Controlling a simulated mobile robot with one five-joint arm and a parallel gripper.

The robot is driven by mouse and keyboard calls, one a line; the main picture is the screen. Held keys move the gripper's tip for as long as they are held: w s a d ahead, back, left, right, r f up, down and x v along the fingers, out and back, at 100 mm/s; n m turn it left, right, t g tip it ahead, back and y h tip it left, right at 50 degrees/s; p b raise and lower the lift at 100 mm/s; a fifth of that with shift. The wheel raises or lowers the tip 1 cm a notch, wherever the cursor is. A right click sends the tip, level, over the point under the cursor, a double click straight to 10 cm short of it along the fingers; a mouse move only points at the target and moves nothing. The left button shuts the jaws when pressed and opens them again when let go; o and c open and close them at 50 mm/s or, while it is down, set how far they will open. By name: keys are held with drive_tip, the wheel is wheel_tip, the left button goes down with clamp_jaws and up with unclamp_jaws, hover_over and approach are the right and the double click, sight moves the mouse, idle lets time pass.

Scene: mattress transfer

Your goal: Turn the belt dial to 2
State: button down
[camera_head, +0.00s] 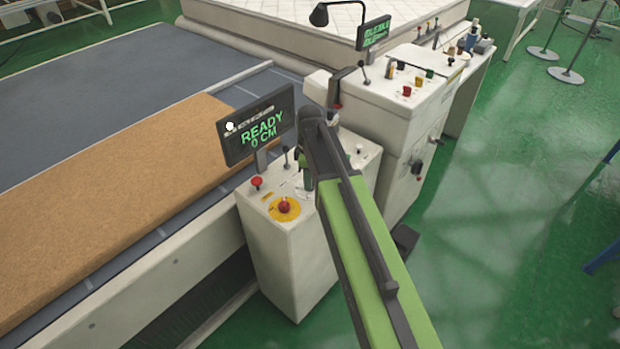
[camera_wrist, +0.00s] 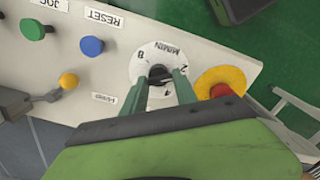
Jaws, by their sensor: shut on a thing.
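The belt dial (camera_wrist: 142,62) is a white numbered ring marked M/MIN, with a dark knob (camera_wrist: 159,73) at its centre, in the wrist view. My gripper (camera_wrist: 162,84) has its two green fingers on either side of the knob and is shut on it. The fingers hide part of the ring, so I cannot tell which number the knob points to. In the head view my gripper (camera_head: 305,170) is over the small white console (camera_head: 290,262), and the dial cannot be made out there.
A red stop button with a yellow collar (camera_wrist: 220,84) sits right of the dial. Blue (camera_wrist: 91,46), green (camera_wrist: 33,29) and yellow (camera_wrist: 68,81) buttons lie to its left. The display (camera_head: 255,125) reads READY 0 CM. A brown slab (camera_head: 110,190) lies on the grey belt (camera_head: 110,95).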

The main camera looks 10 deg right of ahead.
drive_tip(key=shift+w, duration=0.15)
drive_tip(key=c, duration=1)
unclamp_jaws()
drive_tip(key=shift+o, duration=0.2)
drive_tip(key=shift+r, duration=0.1)
wheel_tip(320, 180, up, 17)
drive_tip(key=p, duration=1.7)
